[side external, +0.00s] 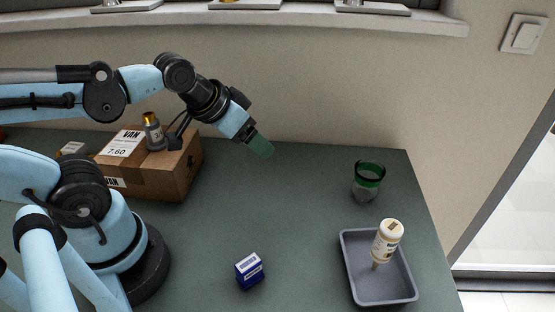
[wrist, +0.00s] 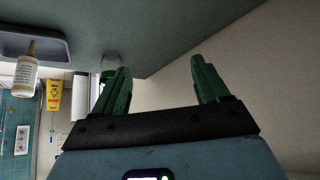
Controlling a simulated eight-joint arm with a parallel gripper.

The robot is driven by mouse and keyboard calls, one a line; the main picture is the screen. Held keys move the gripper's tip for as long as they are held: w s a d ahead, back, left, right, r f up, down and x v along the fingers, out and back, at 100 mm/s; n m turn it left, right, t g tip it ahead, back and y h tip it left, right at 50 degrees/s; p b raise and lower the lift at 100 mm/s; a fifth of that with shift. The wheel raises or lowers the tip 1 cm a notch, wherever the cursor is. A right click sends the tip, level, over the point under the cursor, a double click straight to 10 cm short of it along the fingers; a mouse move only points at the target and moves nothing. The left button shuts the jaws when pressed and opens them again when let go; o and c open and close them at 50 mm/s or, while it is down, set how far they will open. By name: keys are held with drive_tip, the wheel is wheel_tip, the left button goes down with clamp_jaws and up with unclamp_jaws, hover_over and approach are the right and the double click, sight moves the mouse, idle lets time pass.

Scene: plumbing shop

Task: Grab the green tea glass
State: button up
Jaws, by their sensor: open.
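The green tea glass (side external: 368,182) stands upright on the dark green table, toward its right back edge. It is clear glass with a green rim. In the wrist view the glass (wrist: 109,62) shows small beyond the left finger, which hides part of it. My gripper (side external: 262,148) is in the air to the left of the glass and well apart from it. In the wrist view my gripper (wrist: 160,75) has its two green fingers spread, with nothing between them.
A grey tray (side external: 352,262) with a white bottle (side external: 386,242) is in front of the glass. A blue box (side external: 249,270) lies near the front. A cardboard box (side external: 185,165) stands at left under my arm. The table between box and glass is clear.

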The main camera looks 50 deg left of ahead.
drive_tip(key=shift+o, duration=1.4)
drive_tip(key=shift+w, duration=0.1)
drive_tip(key=n+h, duration=1)
drive_tip(key=n, duration=1.5)
approach(367, 181)
drive_tip(key=w+a+f, duration=0.2)
drive_tip(key=a, duration=0.1)
drive_tip(key=x, duration=1.2)
drive_tip(key=shift+s+d+r, duration=0.1)
drive_tip(key=c, duration=1.1)
